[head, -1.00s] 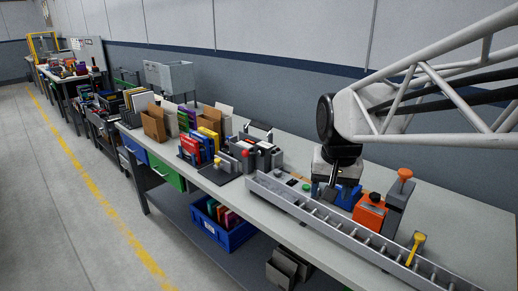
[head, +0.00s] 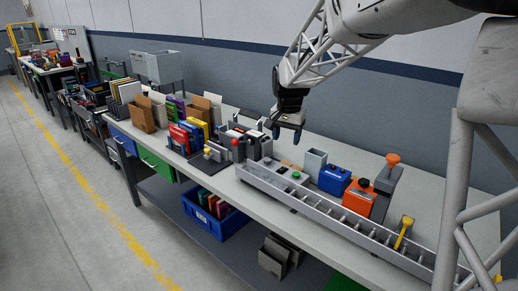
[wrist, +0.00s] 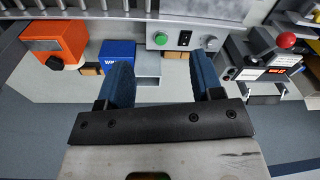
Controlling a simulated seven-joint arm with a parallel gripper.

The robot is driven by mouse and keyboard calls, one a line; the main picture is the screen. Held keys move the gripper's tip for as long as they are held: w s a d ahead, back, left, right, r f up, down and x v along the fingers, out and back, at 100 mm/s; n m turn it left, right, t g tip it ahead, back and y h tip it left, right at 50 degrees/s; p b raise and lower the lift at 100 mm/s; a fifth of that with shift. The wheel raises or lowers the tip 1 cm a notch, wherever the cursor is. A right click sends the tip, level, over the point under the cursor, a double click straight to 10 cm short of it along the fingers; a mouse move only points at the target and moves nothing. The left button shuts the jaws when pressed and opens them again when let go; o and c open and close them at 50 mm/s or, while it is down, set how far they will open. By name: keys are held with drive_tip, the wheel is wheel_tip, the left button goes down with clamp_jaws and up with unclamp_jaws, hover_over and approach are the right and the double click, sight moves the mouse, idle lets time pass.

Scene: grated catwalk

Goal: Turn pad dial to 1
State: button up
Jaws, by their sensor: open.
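I cannot tell for sure which part is the pad dial. An orange box (head: 360,200) with a dark round knob (head: 364,183) stands on the bench behind the metal rail; box (wrist: 52,42) and knob (wrist: 55,62) show at upper left in the wrist view. Left of it is a blue box (head: 333,180), also seen in the wrist view (wrist: 117,51). No dial numbers are readable. My gripper (head: 286,133) is open and empty, above the bench, left of both boxes. Its blue fingers (wrist: 164,86) stand apart with nothing between them.
A grey open box (head: 314,163) stands near the blue box. A red-knobbed device (head: 237,148) and binders (head: 190,135) stand left. A yellow-handled lever (head: 404,232) rises at the rail's right.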

drive_tip(key=w+a+f+m, duration=0.15)
drive_tip(key=w+f, duration=0.35)
drive_tip(key=w, duration=0.6)
drive_tip(key=m+g, duration=0.1)
drive_tip(key=m, duration=0.1)
hover_over(268, 159)
drive_tip(key=shift+n, duration=0.25)
wheel_tip(268, 159, down, 8)
drive_tip(key=shift+s+a+r, duration=0.15)
drive_tip(key=shift+r, duration=0.05)
drive_tip(key=shift+f, duration=0.1)
drive_tip(key=shift+f, duration=3.8)
drive_tip(key=c, duration=0.9)
